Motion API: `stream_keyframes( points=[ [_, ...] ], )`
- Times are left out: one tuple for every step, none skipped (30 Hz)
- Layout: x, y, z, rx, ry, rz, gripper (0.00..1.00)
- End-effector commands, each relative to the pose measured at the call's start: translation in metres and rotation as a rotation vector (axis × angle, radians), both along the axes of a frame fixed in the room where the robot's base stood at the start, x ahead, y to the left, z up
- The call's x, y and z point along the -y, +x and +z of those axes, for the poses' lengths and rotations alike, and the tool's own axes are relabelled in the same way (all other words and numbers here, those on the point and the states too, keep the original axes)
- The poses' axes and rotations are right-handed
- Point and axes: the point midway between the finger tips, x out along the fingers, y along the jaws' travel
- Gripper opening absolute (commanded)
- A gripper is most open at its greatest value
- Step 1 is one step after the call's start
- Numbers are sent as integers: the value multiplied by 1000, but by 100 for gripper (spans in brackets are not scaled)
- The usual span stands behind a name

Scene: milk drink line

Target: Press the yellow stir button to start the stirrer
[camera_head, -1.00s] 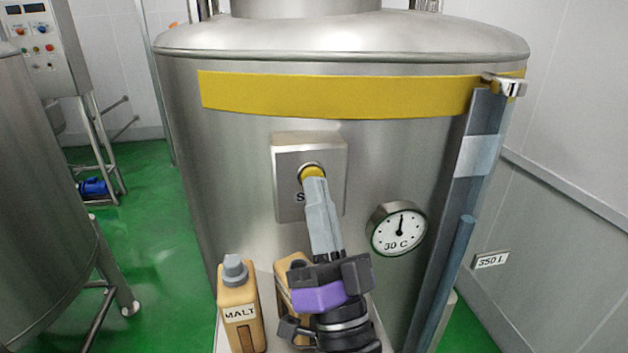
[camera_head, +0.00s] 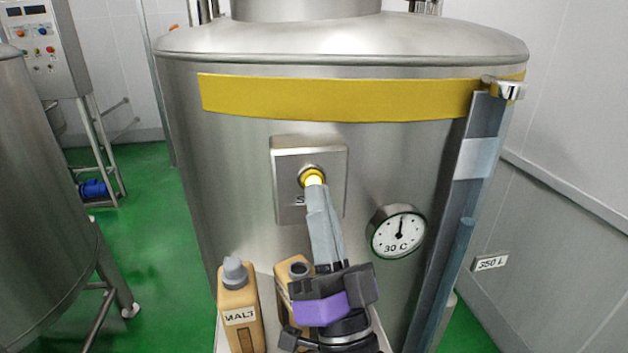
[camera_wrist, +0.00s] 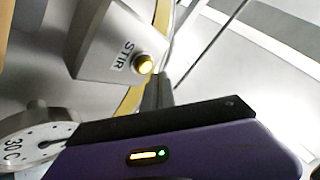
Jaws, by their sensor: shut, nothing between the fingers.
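The yellow stir button (camera_head: 313,177) sits on a grey box on the front of the steel tank. It glows bright now, and it also shows lit in the wrist view (camera_wrist: 145,64) beside the STIR label (camera_wrist: 122,55). The grey stir box (camera_head: 335,160) is partly covered by my fingers in the head view. My gripper (camera_head: 317,190) is shut and empty, its fingertips just below the button's lower edge. In the wrist view the fingertips (camera_wrist: 160,80) are close to the button. I cannot tell whether they touch it.
A round gauge reading 30 C (camera_head: 397,232) is right of my gripper. A MALT bottle (camera_head: 240,312) and a second bottle (camera_head: 290,272), partly hidden by my gripper, stand below. A vertical rail (camera_head: 460,210) runs down the tank's right side.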

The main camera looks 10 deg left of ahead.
Motion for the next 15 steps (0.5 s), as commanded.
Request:
stream_keyframes(
  points=[
    [0,-1,1,1,0,1,0],
    [0,-2,0,1,0,1,0],
    [0,-2,0,1,0,1,0],
    [0,-2,0,1,0,0,0],
    [0,-2,0,1,0,0,0],
    [0,-2,0,1,0,1,0],
    [0,-2,0,0,0,0,0],
    [0,-1,0,0,0,0,0],
    [0,-2,0,0,0,0,0],
    [1,-3,0,0,0,0,0],
    [1,-4,0,0,0,0,0],
    [2,-7,0,-1,-1,0,0],
    [2,-9,0,-1,0,0,0],
    [3,-12,0,-1,0,0,0],
    [4,-15,0,-1,-1,0,0]
  ],
)
